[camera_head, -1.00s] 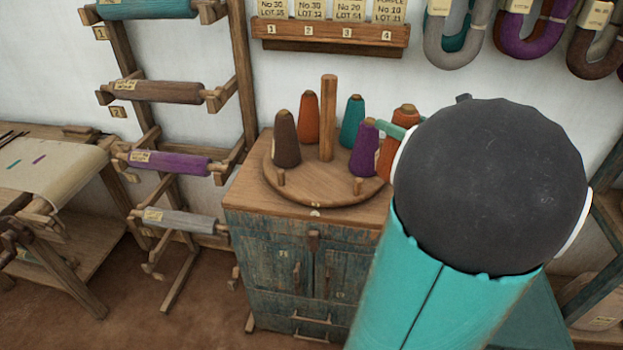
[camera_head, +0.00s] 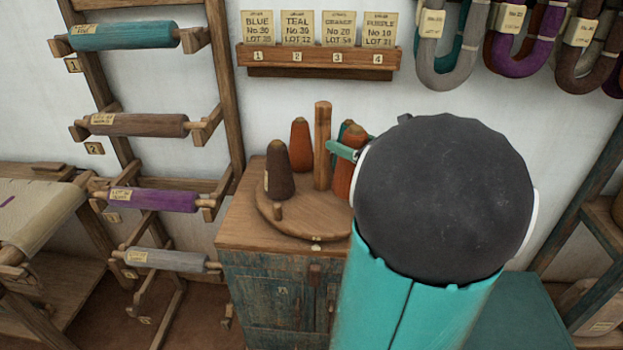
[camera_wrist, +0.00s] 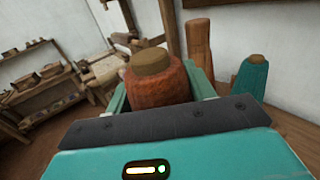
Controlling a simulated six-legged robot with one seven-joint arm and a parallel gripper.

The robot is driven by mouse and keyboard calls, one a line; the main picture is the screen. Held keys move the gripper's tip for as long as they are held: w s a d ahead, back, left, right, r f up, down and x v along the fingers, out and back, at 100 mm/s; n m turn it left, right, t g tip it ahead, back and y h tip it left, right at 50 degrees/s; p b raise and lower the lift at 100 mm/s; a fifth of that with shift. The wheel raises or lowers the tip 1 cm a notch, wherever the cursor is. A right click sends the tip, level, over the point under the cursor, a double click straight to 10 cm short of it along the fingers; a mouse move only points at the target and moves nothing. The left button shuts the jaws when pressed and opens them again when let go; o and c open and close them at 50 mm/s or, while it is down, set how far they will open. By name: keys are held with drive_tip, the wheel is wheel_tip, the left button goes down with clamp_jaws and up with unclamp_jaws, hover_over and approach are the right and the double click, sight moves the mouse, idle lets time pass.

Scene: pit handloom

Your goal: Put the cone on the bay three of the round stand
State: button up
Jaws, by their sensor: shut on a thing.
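My gripper (camera_wrist: 160,90) is shut on a rust-orange cone (camera_wrist: 158,78) with a tan top, its green fingers on either side. In the head view, this cone (camera_head: 345,180) is at the right part of the round stand (camera_head: 290,222), partly behind my arm; whether its base touches the stand cannot be told. The wooden stand has a central post (camera_head: 322,145). A dark brown cone (camera_head: 279,172) stands at its left and another orange cone (camera_head: 300,146) behind. A teal cone (camera_wrist: 250,78) is right of the post in the wrist view. No bay number is readable.
The stand sits on a worn blue cabinet (camera_head: 265,285). A rack of yarn rollers (camera_head: 150,125) stands left. A numbered card shelf (camera_head: 318,57) and yarn hanks (camera_head: 445,50) are on the wall.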

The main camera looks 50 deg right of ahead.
drive_tip(key=w+a+f, duration=0.3)
drive_tip(key=w+f, duration=0.4)
drive_tip(key=f, duration=0.3)
drive_tip(key=shift+f, duration=0.15)
drive_tip(key=shift+w+f, duration=0.1)
drive_tip(key=o, duration=1.4)
drive_tip(key=shift+o, duration=0.2)
drive_tip(key=shift+a, duration=0.1)
drive_tip(key=s, duration=1.2)
drive_tip(key=shift+d, duration=0.35)
